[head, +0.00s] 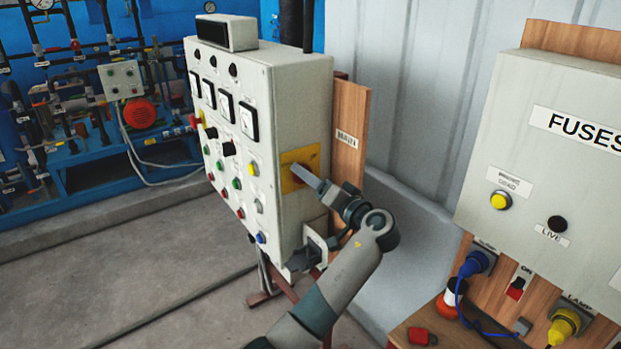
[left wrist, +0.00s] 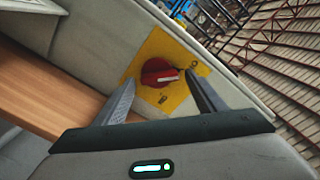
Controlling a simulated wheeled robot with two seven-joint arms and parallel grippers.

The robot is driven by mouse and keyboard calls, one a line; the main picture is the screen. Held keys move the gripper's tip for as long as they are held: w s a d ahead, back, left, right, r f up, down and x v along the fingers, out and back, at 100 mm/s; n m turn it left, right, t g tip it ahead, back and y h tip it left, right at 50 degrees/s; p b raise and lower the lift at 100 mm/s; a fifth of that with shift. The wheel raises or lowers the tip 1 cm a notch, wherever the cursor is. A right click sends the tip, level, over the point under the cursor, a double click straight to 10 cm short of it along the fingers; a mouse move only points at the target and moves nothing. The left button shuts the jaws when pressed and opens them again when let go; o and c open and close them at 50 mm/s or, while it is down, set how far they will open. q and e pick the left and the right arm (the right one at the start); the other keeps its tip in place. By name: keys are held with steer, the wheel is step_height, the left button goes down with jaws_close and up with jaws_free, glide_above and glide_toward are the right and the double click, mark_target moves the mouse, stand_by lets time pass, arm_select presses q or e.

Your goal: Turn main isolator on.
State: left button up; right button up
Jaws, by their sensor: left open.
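The main isolator is a red rotary knob (left wrist: 158,72) on a yellow plate (left wrist: 152,95), mounted on the side of the grey control cabinet. Its white pointer points right, roughly towards the upper-right mark on the plate; another mark sits below the knob. In the head view the yellow plate (head: 288,184) is partly hidden by my left gripper (head: 304,174). In the left wrist view my left gripper (left wrist: 160,80) is open, with one finger on each side of the knob. The fingers look apart from it, but I cannot tell the depth gap. My right gripper is not in view.
The control cabinet (head: 285,110) has buttons and dials on its front. A grey box (head: 310,243) sits below the isolator. A wooden board (head: 349,125) stands behind. The fuses box (head: 550,160), with plugs below, is at the right. The floor at left (head: 110,270) is clear.

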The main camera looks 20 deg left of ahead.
arm_select(q)
steer(key=c, duration=1.1)
steer(key=shift+o, duration=0.2)
steer(key=shift+m, duration=0.3)
steer(key=shift+w+d+f+m, duration=0.1)
steer(key=shift+m, duration=2.8)
steer(key=shift+w+f+m, duration=0.1)
steer(key=shift+f+m, duration=0.05)
steer(key=shift+m, duration=2.75)
steer(key=shift+w+d+f+m, duration=0.1)
steer(key=shift+m, duration=2.8)
steer(key=o, duration=1.1)
steer(key=shift+a, duration=0.1)
steer(key=shift+c, duration=0.2)
